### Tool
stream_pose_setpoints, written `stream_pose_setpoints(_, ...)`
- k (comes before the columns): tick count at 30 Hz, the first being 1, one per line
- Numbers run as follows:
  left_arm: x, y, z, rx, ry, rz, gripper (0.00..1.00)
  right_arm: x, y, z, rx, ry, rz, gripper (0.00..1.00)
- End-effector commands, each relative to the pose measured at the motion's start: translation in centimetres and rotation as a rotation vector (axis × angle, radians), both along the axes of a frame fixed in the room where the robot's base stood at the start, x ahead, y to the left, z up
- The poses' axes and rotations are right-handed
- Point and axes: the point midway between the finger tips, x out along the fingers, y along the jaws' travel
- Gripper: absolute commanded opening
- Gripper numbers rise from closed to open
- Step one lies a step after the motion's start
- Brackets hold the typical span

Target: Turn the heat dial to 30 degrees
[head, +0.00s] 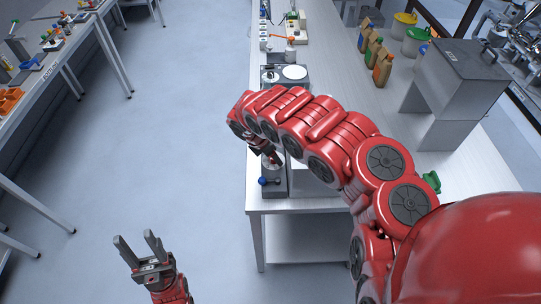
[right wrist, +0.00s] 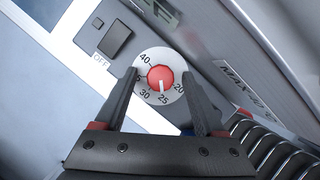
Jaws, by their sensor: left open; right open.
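In the right wrist view the heat dial is a white disc with a red knob (right wrist: 160,77). The numbers 40, 30, 25 and 20 are readable, and the left finger covers part of the scale. The knob's white pointer line points at 25. My right gripper (right wrist: 160,72) is open, with one fingertip on each side of the dial; I cannot tell whether they touch it. In the head view my right arm reaches over the bench to a grey device (head: 272,190), and the dial cannot be made out. My left gripper (head: 134,236) is open and empty over the floor.
A black rocker switch (right wrist: 115,38) marked OFF sits beside the dial. A metal coil (right wrist: 275,150) is close to the right finger. On the bench (head: 335,35) stand a large grey hopper (head: 460,75), bags (head: 383,67) and lidded tubs (head: 415,40).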

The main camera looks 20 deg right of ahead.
Motion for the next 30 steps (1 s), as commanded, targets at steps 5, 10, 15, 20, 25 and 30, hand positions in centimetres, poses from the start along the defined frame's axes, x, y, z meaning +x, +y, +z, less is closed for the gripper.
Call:
stream_pose_setpoints(5,0.0,0.0,0.0,0.000,0.000,0.000,0.50,0.0,0.0,0.0,0.000,0.000,0.000,0.54)
stream_pose_setpoints(10,0.0,0.0,0.0,0.000,0.000,0.000,0.50,0.0,0.0,0.0,0.000,0.000,0.000,0.23)
stream_pose_setpoints(15,0.0,0.0,0.0,0.000,0.000,0.000,0.50,0.0,0.1,0.0,0.000,0.000,0.000,0.00)
stream_pose_setpoints(20,0.0,0.0,-0.1,0.000,0.000,0.000,0.50,0.0,0.1,0.0,0.000,0.000,-0.003,0.00)
stream_pose_setpoints(25,0.0,0.0,-0.8,0.000,0.000,0.000,0.50,0.1,0.1,-0.2,0.000,-0.001,-0.034,0.00)
stream_pose_setpoints(30,0.0,0.0,-2.4,0.000,0.000,0.000,0.50,0.2,0.2,-0.5,0.001,-0.003,-0.119,0.00)
